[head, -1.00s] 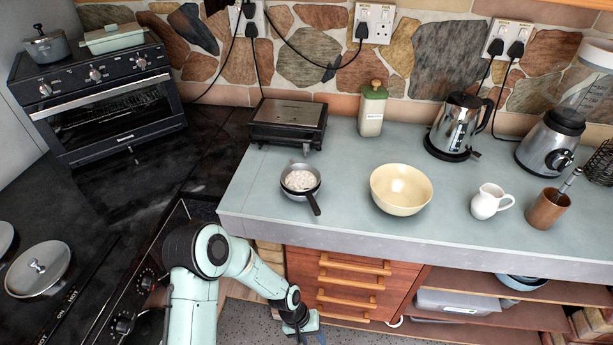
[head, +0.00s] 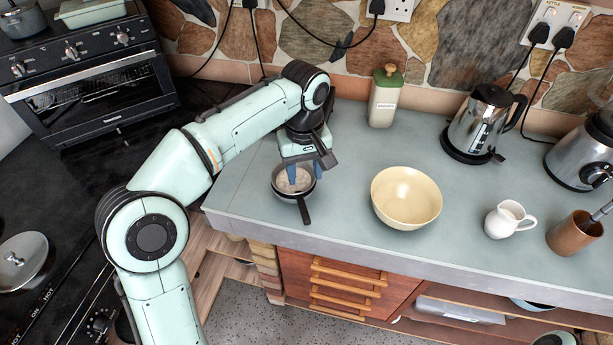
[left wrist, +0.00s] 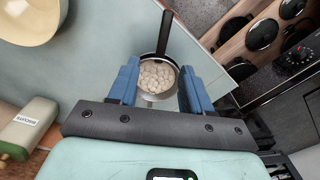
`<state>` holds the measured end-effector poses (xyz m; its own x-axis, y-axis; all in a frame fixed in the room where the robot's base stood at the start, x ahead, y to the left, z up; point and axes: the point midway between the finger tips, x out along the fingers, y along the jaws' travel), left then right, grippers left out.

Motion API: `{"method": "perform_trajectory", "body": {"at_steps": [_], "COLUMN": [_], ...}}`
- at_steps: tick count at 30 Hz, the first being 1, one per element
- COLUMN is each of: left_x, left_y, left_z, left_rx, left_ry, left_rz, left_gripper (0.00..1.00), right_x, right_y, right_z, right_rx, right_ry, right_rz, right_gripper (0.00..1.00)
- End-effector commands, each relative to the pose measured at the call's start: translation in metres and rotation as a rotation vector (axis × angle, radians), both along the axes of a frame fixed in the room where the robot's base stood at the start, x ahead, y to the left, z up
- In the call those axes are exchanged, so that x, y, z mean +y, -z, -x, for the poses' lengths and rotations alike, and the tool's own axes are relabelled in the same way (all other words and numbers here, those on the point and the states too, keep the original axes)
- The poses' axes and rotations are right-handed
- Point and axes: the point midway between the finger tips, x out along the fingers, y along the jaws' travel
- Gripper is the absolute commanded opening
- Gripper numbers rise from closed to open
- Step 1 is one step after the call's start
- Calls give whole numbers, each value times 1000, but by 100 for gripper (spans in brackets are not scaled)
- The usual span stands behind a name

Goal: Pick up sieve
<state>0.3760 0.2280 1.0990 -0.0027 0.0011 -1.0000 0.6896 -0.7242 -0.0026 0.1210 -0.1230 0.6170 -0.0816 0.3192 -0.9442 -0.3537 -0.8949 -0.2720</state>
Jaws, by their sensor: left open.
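The sieve (head: 303,208) is a small round pan shape with a dark handle pointing to the counter's front edge. It sits on the pale counter and holds several whitish round pieces. In the left wrist view the sieve (left wrist: 165,38) lies ahead of and between the blue fingers, its handle pointing away. My left gripper (head: 305,176) is open and above the sieve's bowl, pointing down; its fingers hide part of the bowl. In the left wrist view the gripper (left wrist: 160,78) has nothing clamped. I cannot tell whether the fingers touch the rim. My right gripper is not in view.
A cream bowl (head: 406,199) stands to the right of the sieve. A canister (head: 384,100), kettle (head: 482,122), white jug (head: 507,219) and brown cup (head: 572,236) stand on the counter (head: 345,220). The oven (head: 95,90) is at the left. Counter between sieve and bowl is clear.

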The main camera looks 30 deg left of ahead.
Motion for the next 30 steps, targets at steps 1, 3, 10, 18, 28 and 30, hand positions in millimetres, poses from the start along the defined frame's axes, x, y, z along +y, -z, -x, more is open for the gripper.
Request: {"method": "perform_trajectory", "body": {"at_steps": [1,3,10,18,28,30], "left_x": [0,0,0,1,3,3], "left_y": [8,21,65,86,129,132], "left_z": [1,2,2,0,-1,-1], "left_rx": [4,6,6,4,4,3], "left_ry": [-1,0,0,1,1,1], "left_rz": [-2,-1,1,1,1,1], "left_gripper": [49,49,49,49,49,49], "right_x": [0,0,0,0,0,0], "right_y": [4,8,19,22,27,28], "right_z": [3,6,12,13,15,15], "right_rx": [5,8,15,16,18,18], "right_ry": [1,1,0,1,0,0], "right_rz": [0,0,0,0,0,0], "right_gripper": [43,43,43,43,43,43]}}
